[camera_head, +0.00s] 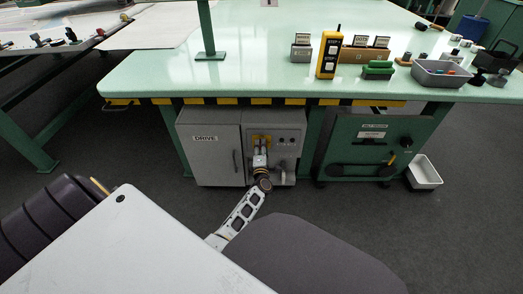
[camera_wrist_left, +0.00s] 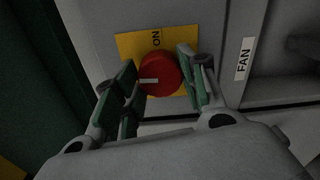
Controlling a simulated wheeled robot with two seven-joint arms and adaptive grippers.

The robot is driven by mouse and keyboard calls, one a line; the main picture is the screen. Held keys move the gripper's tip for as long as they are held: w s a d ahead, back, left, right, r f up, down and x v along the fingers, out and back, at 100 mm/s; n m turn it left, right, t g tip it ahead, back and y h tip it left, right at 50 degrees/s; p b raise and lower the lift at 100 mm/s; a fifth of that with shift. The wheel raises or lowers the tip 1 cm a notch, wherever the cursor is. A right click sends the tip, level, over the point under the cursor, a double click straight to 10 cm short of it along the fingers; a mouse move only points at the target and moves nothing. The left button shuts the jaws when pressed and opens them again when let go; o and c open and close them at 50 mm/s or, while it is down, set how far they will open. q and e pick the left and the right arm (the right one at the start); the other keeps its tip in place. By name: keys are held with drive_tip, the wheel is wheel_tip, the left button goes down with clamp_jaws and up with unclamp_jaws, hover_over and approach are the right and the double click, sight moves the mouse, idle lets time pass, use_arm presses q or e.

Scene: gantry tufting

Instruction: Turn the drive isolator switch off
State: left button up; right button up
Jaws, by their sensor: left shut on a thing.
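The drive isolator switch is a red round knob (camera_wrist_left: 160,75) with a white mark, on a yellow plate (camera_wrist_left: 128,42) lettered ON. In the left wrist view my left gripper (camera_wrist_left: 158,72) has its green-padded fingers on either side of the knob, shut on it. The white mark lies toward the left finger, and the ON lettering is above the knob. In the head view my left gripper (camera_head: 260,152) reaches the grey DRIVE cabinet (camera_head: 208,160) under the table. There it hides the knob; part of the yellow plate (camera_head: 256,138) shows. My right gripper is not in view.
A FAN label (camera_wrist_left: 243,58) is right of the switch. The green table (camera_head: 250,75) overhangs the cabinet with a striped edge. A yellow STOP/STEP pendant (camera_head: 328,55) stands on the table.

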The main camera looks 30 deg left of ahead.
use_arm(q)
drive_tip(key=shift+f+n, duration=0.1)
drive_tip(key=shift+n, duration=0.4)
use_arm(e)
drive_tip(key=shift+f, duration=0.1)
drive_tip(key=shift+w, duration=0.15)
use_arm(q)
drive_tip(key=o, duration=1)
drive_tip(key=shift+o, duration=0.2)
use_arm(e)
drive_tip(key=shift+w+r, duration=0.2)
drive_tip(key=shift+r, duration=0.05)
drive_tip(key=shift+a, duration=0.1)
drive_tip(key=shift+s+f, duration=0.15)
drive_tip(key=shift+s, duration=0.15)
use_arm(q)
drive_tip(key=shift+m, duration=0.5)
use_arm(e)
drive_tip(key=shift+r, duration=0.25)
